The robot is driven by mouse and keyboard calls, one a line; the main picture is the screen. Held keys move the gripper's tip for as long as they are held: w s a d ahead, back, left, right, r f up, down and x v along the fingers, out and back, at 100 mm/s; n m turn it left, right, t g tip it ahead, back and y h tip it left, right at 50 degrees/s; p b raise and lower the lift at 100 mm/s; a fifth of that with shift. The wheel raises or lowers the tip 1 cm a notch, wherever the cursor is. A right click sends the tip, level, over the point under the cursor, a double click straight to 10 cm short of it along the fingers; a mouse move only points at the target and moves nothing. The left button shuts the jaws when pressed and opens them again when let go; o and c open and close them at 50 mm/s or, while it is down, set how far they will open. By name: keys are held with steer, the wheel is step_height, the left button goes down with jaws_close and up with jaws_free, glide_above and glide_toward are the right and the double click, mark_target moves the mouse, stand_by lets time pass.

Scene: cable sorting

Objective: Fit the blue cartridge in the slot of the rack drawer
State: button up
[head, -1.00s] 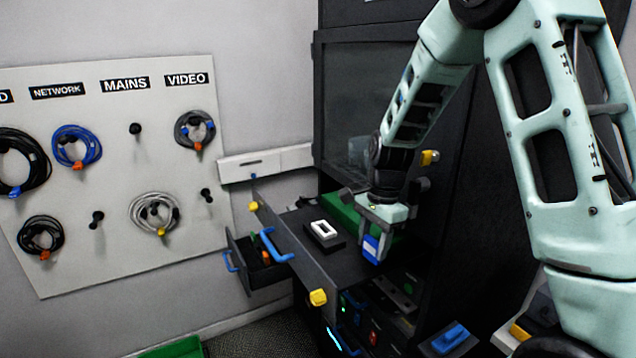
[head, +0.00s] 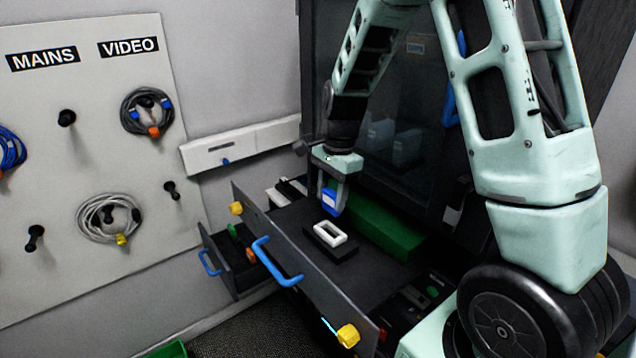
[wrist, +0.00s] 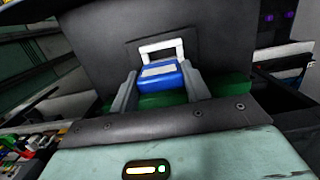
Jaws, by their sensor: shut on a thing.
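My gripper (head: 333,188) is shut on the blue cartridge (head: 330,201) and holds it above the open rack drawer. The cartridge, with a pale label, also shows between my fingers in the wrist view (wrist: 159,75). The slot (head: 329,234), a white rectangular frame on a dark block, sits in the rack drawer (head: 300,262). In the head view the cartridge is just above and behind the slot, apart from it as far as I can tell. In the wrist view the slot's white frame (wrist: 162,47) shows just beyond the cartridge, partly hidden by it.
A green block (head: 385,232) lies in the drawer right of the slot. The drawer front has a blue handle (head: 277,262) and yellow corner knobs (head: 348,335). A smaller open drawer (head: 232,262) is at the left. A cable board (head: 90,170) hangs on the wall.

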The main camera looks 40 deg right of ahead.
mark_target(330, 212)
steer(key=shift+w+f, duration=0.1)
steer(key=shift+f+b, duration=2)
steer(key=shift+f, duration=0.05)
steer(key=shift+p, duration=0.55)
steer(key=shift+f+b, duration=0.55)
steer(key=shift+f, duration=0.9)
stand_by(2.1)
steer(key=o, duration=1.5)
steer(key=shift+r, duration=0.1)
